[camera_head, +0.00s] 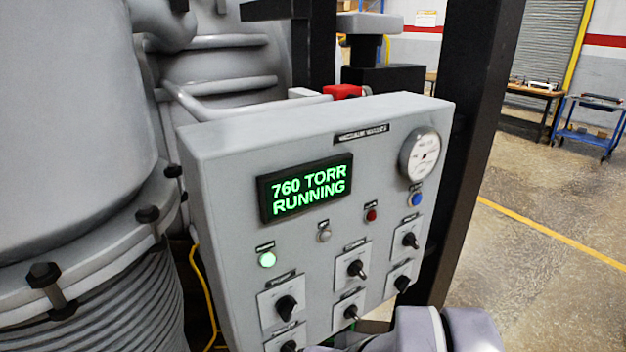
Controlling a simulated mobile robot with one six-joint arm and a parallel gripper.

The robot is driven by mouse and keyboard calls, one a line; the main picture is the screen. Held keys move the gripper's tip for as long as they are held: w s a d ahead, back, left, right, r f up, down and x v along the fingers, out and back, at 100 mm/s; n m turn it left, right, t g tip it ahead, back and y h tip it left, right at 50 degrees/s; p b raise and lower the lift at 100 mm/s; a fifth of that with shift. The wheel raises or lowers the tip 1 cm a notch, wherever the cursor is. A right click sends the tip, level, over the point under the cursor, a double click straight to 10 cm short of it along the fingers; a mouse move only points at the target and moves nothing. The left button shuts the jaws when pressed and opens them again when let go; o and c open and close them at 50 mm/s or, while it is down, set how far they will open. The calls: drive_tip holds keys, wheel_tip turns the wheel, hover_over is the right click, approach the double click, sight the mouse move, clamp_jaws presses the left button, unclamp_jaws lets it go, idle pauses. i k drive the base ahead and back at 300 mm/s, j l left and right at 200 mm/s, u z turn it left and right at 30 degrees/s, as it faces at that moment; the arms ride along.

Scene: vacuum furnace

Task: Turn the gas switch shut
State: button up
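A grey control panel (225,180) carries several black rotary switches in two rows, each on a light plate with a small label. The upper row has a left switch (286,306), a middle switch (356,269) and a right switch (410,240). The lower row has a left switch (289,346), a middle switch (351,312) and a right switch (402,284). The labels are too small to read, so I cannot tell which is the gas switch. My pale arm links show at the bottom edge, below the switches; my gripper is not visible.
The display (306,188) reads "760 TORR RUNNING" above a lit green lamp (267,260). A round gauge (418,155) sits at upper right. A large grey vessel (70,120) stands close on the left. A black post (480,130) rises behind the panel's right side; open floor lies beyond.

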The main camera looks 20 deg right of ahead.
sight(402, 284)
drive_tip(key=z, duration=0.95)
drive_tip(key=i+j+z, duration=0.2)
drive_tip(key=j+z, duration=0.15)
